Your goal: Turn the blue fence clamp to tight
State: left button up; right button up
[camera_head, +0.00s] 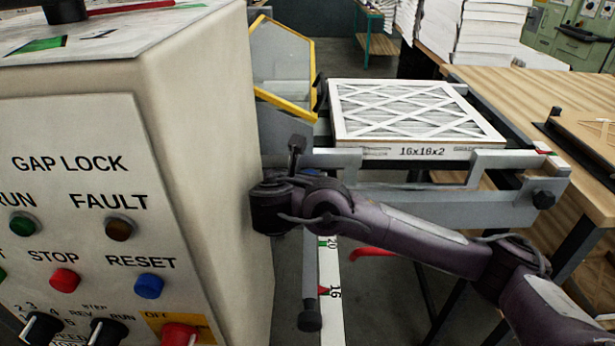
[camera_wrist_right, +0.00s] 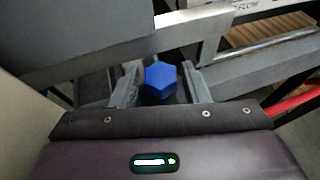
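The blue fence clamp (camera_wrist_right: 160,81) shows in the right wrist view as a six-sided knob beneath a grey metal rail. My right gripper (camera_wrist_right: 161,70) has one finger on each side of the knob, with a narrow gap visible on both sides. The fingers look open; I cannot tell whether they touch the knob lower down. In the head view my right arm (camera_head: 410,235) reaches in from the right to beside the control cabinet. My left gripper is out of view.
The beige control cabinet (camera_head: 215,130) stands close on the left of my right wrist. A boxed filter marked 16x16x2 (camera_head: 420,112) lies on the machine's bed behind the grey rail (camera_head: 440,200). A scale strip (camera_head: 329,275) runs below the arm. A wooden table (camera_head: 570,95) stands at right.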

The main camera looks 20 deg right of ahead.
notch_tip(320, 180, up, 20)
jog(key=p, duration=0.1)
dwell(0.5)
